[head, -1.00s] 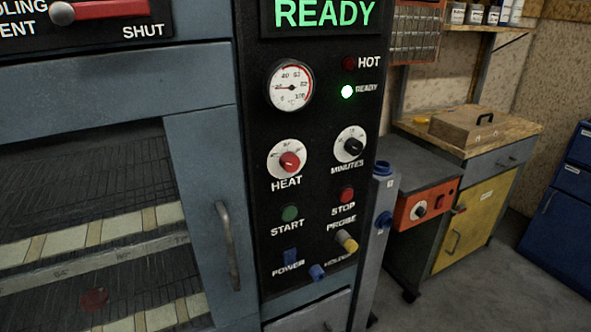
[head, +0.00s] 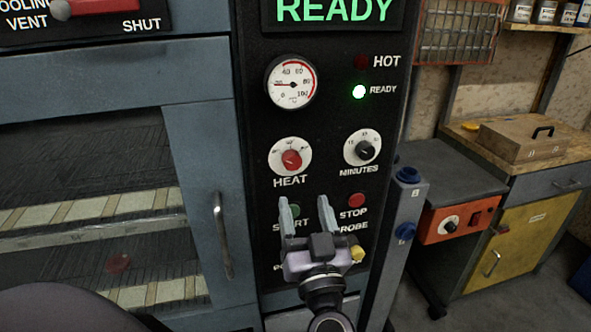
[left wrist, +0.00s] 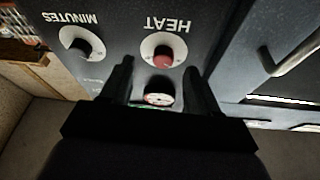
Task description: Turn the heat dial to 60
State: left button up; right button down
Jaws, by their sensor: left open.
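The heat dial (head: 291,159) is a red knob on a white round scale, above the word HEAT on the black control panel (head: 330,130). Its exact setting is too small to read. My left gripper (head: 305,205) is open and empty in front of the panel, below the heat dial, with its fingers pointing up and partly covering the START button. In the left wrist view, the picture is upside down; the heat dial (left wrist: 162,57) shows beyond and between the two open fingers (left wrist: 158,68), apart from them. My right gripper is not in view.
The minutes dial (head: 365,149) sits right of the heat dial. A round temperature gauge (head: 291,83) and the lit READY lamp (head: 359,92) are above. The STOP button (head: 356,200) and yellow probe knob (head: 357,253) are near the gripper. The oven door handle (head: 222,236) is at left.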

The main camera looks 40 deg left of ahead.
aim_at(294, 166)
pick_arm(q)
jog(key=shift+n+y, duration=0.5)
jog(key=shift+y, duration=0.1)
jog(key=w+a+r+p, duration=0.1)
jog(key=a+r, duration=0.1)
jog(key=w+a+r+p, duration=0.1)
jog(key=w+r+p, duration=0.1)
jog(key=shift+a, duration=0.35)
jog(key=shift+w+a+r, duration=0.15)
jog(key=shift+w+a, duration=0.35)
jog(key=shift+a, duration=0.05)
jog(key=c, duration=1)
